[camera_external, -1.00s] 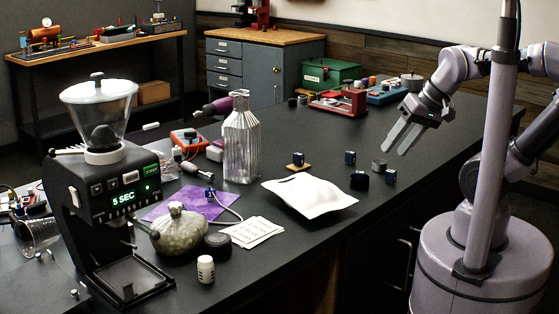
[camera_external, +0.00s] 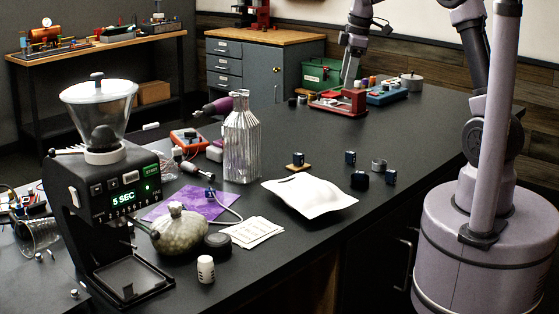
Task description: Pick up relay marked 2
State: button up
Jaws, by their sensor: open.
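Several small dark blue blocks that look like relays are on the black bench. One (camera_external: 298,159) sits on a small orange-tan pad, one (camera_external: 350,158) stands to its right, and another (camera_external: 390,177) lies nearer the right edge. Their markings are too small to read, so I cannot tell which is marked 2. My gripper (camera_external: 350,74) is at the far end of the bench, its fingers pointing down over or beside the red device. It is open, and I see nothing held in it.
A round grey part (camera_external: 379,165) and a black round part (camera_external: 360,180) lie among the blocks. A red device (camera_external: 338,102) and green box (camera_external: 322,74) are at the back.

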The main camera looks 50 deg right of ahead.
jog(key=w+d+f+n+g+p, duration=0.1)
jog(key=w+d+f+n+p, duration=0.15)
jog(key=w+d, duration=0.3)
jog(key=n+g+b, duration=0.1)
jog(key=n+b, duration=0.2)
jog(key=n, duration=0.3)
send_over(351, 152)
jog(key=f, duration=1.9)
jog(key=shift+w+d+f, duration=0.1)
jog(key=shift+w+f, duration=0.1)
jog(key=shift+f, duration=0.15)
jog(key=f, duration=0.2)
jog(key=f+b, duration=0.2)
jog(key=f, duration=0.1)
jog(key=shift+s+a+f, duration=0.2)
jog(key=shift+s+f, duration=0.05)
jog(key=shift+f, duration=0.1)
jog(key=shift+r, duration=0.1)
grip_shut()
